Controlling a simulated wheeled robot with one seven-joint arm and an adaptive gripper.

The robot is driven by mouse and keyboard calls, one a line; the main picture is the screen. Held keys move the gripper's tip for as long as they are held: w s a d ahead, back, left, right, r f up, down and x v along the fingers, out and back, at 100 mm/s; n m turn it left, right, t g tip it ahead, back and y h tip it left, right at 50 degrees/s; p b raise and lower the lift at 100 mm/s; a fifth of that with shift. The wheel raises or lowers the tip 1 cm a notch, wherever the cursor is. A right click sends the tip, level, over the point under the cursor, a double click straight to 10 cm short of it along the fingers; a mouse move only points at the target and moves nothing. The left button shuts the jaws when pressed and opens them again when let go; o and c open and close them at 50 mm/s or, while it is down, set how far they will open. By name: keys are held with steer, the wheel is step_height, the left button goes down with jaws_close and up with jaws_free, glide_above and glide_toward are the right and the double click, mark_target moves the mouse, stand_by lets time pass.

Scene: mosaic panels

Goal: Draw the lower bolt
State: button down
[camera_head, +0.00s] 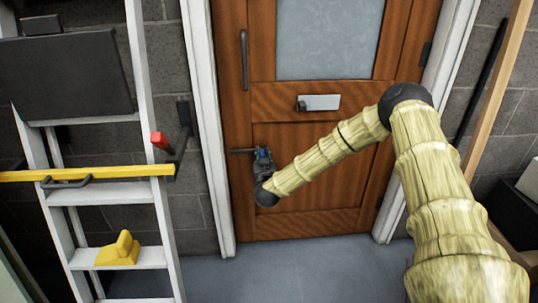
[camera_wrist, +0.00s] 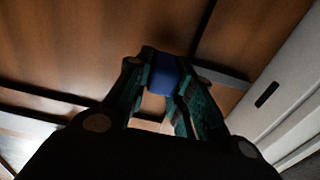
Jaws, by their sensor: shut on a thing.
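The wooden door (camera_head: 330,215) fills the middle of the head view. The lower bolt (camera_head: 239,150) shows as a short dark bar at the door's left edge, below the pale plate. My gripper (camera_head: 263,154) is at the door beside this bar. In the wrist view my gripper (camera_wrist: 164,88) is shut on a blue knob (camera_wrist: 163,76), with a finger on each side. A grey bar (camera_wrist: 226,78) runs from behind the fingers toward the white door frame (camera_wrist: 285,92). The fingers hide part of the bar. A dark slot (camera_wrist: 267,95) shows in the frame.
A vertical dark handle (camera_head: 244,62) and a pale plate (camera_head: 320,102) with a dark piece are higher on the door. A ladder (camera_head: 112,193) with a yellow bar (camera_head: 100,174) across it stands left. A wooden pole (camera_head: 497,85) leans right. The floor (camera_head: 290,264) before the door is clear.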

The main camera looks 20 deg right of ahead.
steer(key=shift+s+d, duration=0.2)
steer(key=shift+d, duration=0.4)
steer(key=shift+s+d, duration=0.15)
steer(key=shift+d, duration=0.5)
steer(key=c, duration=1.2)
jaws_free()
steer(key=shift+s+d, duration=0.1)
steer(key=shift+c, duration=0.2)
steer(key=shift+a, duration=0.2)
steer(key=v, duration=1.1)
steer(key=shift+s, duration=0.4)
